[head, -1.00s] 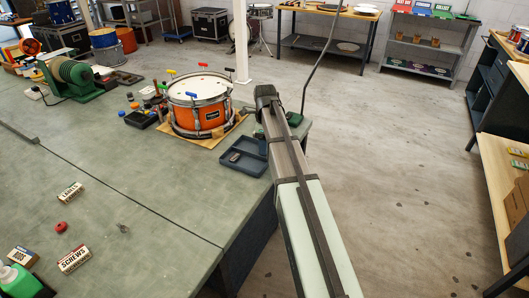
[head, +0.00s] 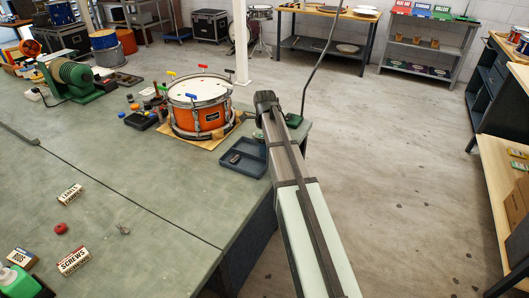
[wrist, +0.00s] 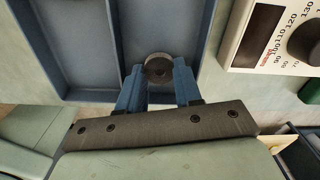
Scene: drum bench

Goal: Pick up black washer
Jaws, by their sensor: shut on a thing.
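The black washer (wrist: 158,61), a dark round piece with a small centre hole, shows in the wrist view. It is between the blue fingertips of my gripper (wrist: 158,73), which is shut on it. The washer and fingertips are over the near side of a blue-grey compartment tray (wrist: 73,95). I cannot tell whether the washer still touches the tray. In the head view the tray (head: 229,165) lies at the bench's right edge, and my arm hides the fingers and washer.
A dial device (wrist: 268,35) is close to the right of the tray. An orange drum (head: 198,121) stands left of my arm on the bench. Label boxes (head: 74,262) and a red ring (head: 61,229) lie at front left. The middle of the bench is clear.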

